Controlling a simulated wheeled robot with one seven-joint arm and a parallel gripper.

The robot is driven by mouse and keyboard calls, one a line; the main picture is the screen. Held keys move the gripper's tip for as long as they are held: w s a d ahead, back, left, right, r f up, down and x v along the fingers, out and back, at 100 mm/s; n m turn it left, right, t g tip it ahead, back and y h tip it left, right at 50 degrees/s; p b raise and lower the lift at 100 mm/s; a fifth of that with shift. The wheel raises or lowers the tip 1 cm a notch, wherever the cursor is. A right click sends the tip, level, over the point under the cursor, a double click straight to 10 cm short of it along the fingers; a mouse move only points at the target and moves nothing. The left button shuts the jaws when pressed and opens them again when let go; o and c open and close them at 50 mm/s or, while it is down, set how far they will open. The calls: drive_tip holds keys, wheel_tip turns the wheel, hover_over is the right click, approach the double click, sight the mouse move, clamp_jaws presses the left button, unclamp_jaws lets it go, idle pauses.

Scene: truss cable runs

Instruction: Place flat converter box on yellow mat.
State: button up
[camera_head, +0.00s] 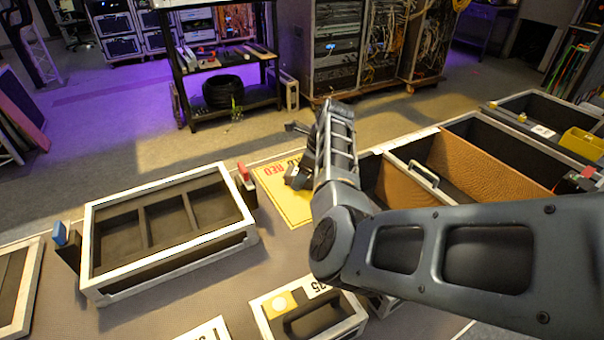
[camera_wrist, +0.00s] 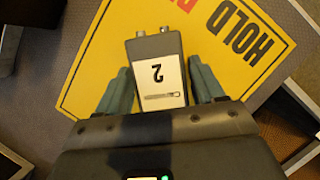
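The flat converter box (camera_wrist: 149,56) is a small grey box with a white label marked 2 and two round stubs on its far end. My gripper (camera_wrist: 160,72) has a finger along each side of it in the wrist view, and the fingers appear to touch it. Behind it lies the yellow mat (camera_wrist: 100,60) with bold lettering that reads HOLD. In the head view the mat (camera_head: 287,206) lies on the table, partly behind my arm. My gripper (camera_head: 298,178) is over the mat there, mostly hidden. I cannot tell whether the box touches the mat.
A white-rimmed tray with compartments (camera_head: 165,187) stands left of the mat, with a red tab (camera_head: 244,172) near it. Open bins (camera_head: 440,140) stand to the right. A small labelled tray (camera_head: 309,312) is at the front. Some grey tabletop (camera_head: 190,300) is clear.

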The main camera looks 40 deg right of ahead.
drive_tip(key=shift+o, duration=1.4)
drive_tip(key=v, duration=1.2)
drive_tip(key=shift+r, duration=0.1)
